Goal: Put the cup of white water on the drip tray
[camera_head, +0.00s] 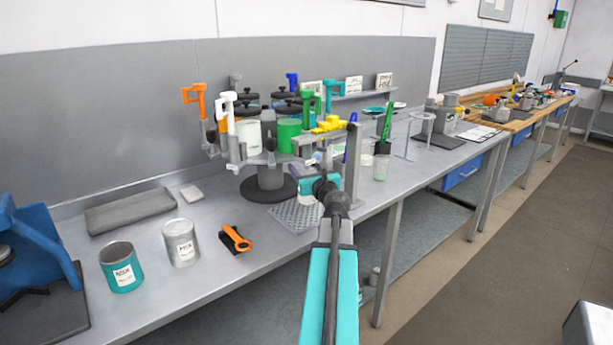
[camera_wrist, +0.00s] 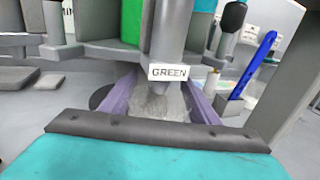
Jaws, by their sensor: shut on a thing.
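My gripper (camera_wrist: 160,108) has purple fingers on either side of a pale, translucent cup (camera_wrist: 160,103) and is shut on it. The cup is just under a grey spout labelled GREEN (camera_wrist: 167,72); its contents are hard to make out. In the head view my gripper (camera_head: 310,172) is at the front of the drum stand, above the bench, and the cup is mostly hidden. The perforated drip tray (camera_head: 296,217) lies on the bench below and left of my gripper.
The drum carousel (camera_head: 268,150) has several coloured handles around it. A jar (camera_head: 381,168) stands to the right. A grey post (camera_head: 353,165) rises close right of my gripper.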

